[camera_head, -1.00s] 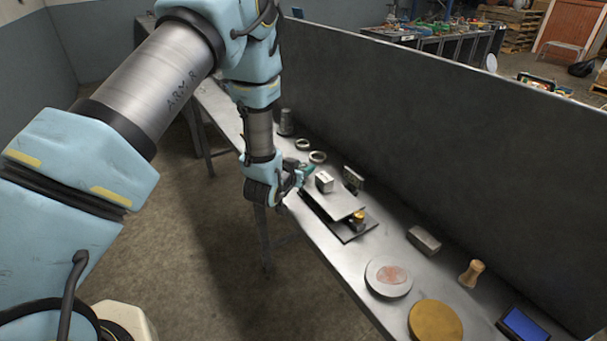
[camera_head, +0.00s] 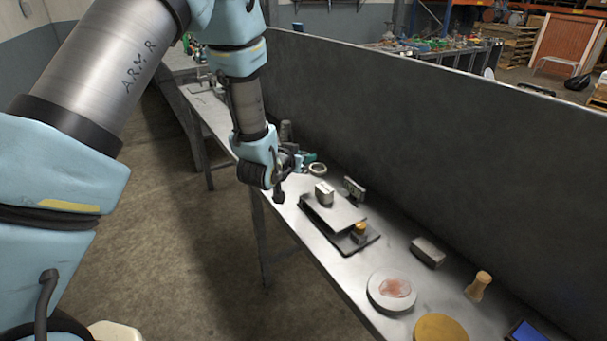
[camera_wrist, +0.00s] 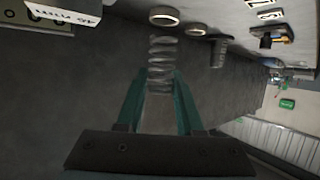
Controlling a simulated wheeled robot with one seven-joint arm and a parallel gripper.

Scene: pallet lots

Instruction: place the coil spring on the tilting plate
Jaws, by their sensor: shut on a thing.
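The coil spring (camera_wrist: 162,62) is grey and sits between the green fingers of my gripper (camera_wrist: 160,84) in the wrist view. My gripper is shut on it. In the head view my gripper (camera_head: 300,160) is over the bench, behind and left of the tilting plate, and apart from it; the spring cannot be made out there. The tilting plate (camera_head: 338,214) is a grey slab, sloping above a dark base. A small pale block (camera_head: 323,192) stands at its far end. A small brass-coloured piece (camera_head: 360,230) is by its near corner.
A ring (camera_head: 317,169) and a dark cylinder (camera_head: 286,131) stand beyond my gripper. A small upright panel (camera_head: 354,188) is behind the plate. A grey block (camera_head: 427,251), a round disc (camera_head: 391,291) and a wooden piece (camera_head: 478,286) lie nearer. A dark partition (camera_head: 430,135) runs along the bench.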

